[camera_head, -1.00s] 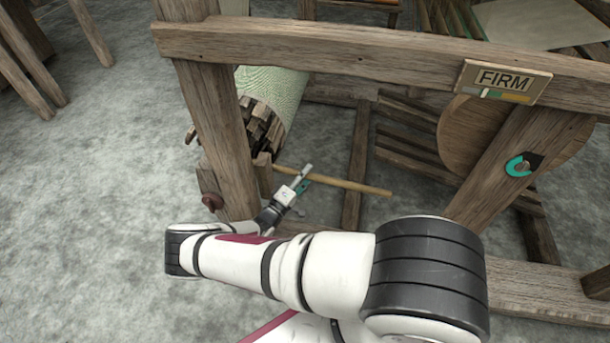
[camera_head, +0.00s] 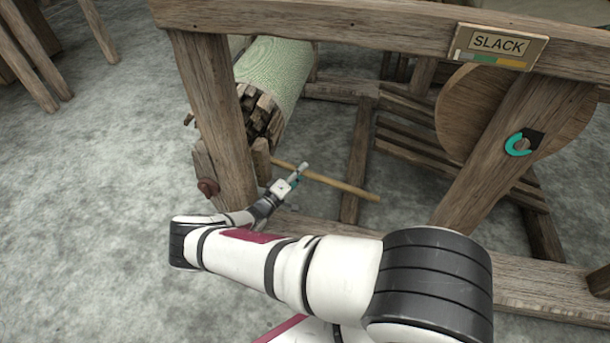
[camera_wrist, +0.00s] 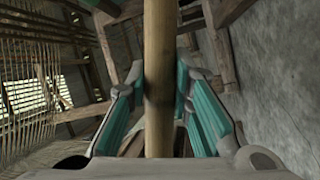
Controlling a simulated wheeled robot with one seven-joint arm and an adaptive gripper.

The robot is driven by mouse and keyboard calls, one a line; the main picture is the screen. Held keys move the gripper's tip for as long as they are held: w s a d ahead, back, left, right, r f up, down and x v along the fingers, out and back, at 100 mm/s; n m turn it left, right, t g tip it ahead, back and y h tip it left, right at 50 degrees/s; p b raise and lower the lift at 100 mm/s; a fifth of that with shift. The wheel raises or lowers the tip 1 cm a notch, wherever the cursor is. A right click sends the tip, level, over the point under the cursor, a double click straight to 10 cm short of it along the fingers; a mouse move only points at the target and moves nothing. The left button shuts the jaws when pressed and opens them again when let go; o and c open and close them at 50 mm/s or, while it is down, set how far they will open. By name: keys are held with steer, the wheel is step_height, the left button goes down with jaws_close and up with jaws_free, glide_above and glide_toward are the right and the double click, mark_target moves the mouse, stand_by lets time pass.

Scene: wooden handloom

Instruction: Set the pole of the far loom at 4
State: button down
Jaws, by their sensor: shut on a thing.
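The pole (camera_head: 345,186) is a thin light-wood rod inside the lower left of the loom frame, slanting down to the right. My gripper (camera_head: 298,175) is at the pole, left of its middle. In the wrist view the pole (camera_wrist: 158,45) runs top to bottom between the teal-padded fingers, which are shut on it. The loom's sign (camera_head: 497,43) reads SLACK above a grey, green and yellow bar. The green cloth roll (camera_head: 272,72), with wooden slats at its end, lies behind the left post. The pole's inner end by the roll is partly hidden. No number 4 is readable.
A round wooden disc (camera_head: 462,110) and a teal hook (camera_head: 518,143) are at the right. Open grey floor (camera_head: 95,220) lies left.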

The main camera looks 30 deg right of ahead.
steer(key=shift+w+a+f, duration=0.1)
steer(key=shift+f, duration=0.2)
steer(key=c, duration=1.4)
jaws_free()
steer(key=v, duration=1.2)
steer(key=shift+a, duration=0.1)
